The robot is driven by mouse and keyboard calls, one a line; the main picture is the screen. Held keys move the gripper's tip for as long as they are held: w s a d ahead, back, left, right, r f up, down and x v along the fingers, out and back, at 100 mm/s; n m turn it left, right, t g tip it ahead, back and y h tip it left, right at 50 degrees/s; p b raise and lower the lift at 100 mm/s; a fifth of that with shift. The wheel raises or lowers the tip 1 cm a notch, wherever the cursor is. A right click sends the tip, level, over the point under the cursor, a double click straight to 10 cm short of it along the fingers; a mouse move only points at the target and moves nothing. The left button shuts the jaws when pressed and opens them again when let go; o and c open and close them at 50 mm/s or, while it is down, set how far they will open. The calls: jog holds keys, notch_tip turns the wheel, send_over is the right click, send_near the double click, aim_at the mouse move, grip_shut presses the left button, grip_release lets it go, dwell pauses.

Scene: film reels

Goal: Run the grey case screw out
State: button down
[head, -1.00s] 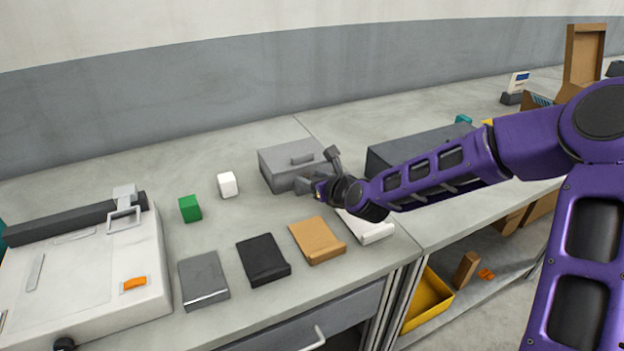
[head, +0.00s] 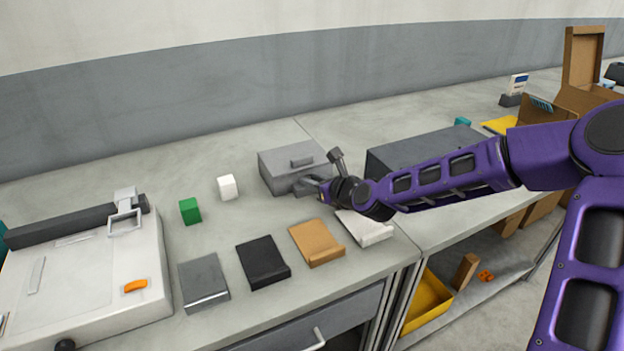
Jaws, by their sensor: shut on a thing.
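The grey case (head: 290,163) is a closed box with a small raised handle on its lid, standing towards the back of the bench. My gripper (head: 308,186) is low at the case's front right side, with the purple arm coming in from the right. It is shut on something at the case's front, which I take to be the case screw. The screw itself is hidden by the fingers and too small to make out.
A green block (head: 190,210) and a white block (head: 227,187) stand left of the case. Grey, black, orange and white holders line the front edge; the black one (head: 263,262) is in the middle. A dark grey box (head: 420,150) stands right, under my arm.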

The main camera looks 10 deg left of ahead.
jog(key=shift+w+d+n+g+y+p, duration=0.1)
jog(key=shift+n+g+y+p, duration=0.4)
jog(key=shift+n+g+y, duration=0.5)
jog(key=c, duration=0.7)
grip_release()
jog(key=shift+f+h, duration=0.1)
jog(key=shift+h, duration=0.2)
